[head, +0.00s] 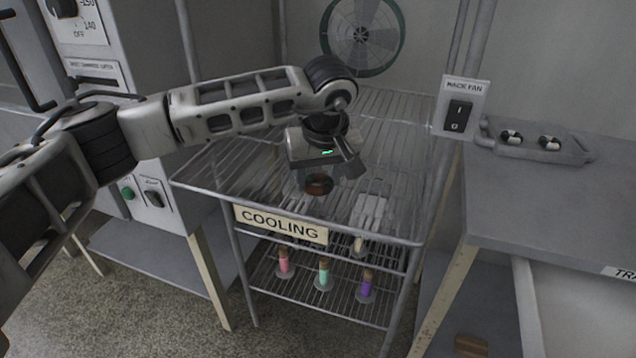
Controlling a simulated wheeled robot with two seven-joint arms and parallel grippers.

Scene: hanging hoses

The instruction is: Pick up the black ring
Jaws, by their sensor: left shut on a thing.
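My left gripper (322,175) points down over the wire shelf of the cooling rack (225,170), with its arm coming in from the left. It is shut on a small dark ring (319,185) just below its body. The ring looks blackish with a brown-orange tint. The fingers partly blend with the shelf behind, and I cannot tell whether the ring still touches the wires. My right gripper is not in view.
A "COOLING" sign (281,224) hangs on the rack's front edge. Below, a lower shelf holds pink (284,262), green (324,274) and purple (366,285) pieces. A fan (362,35) is behind, a switch box (461,112) beside it, and a grey counter (545,210) at right.

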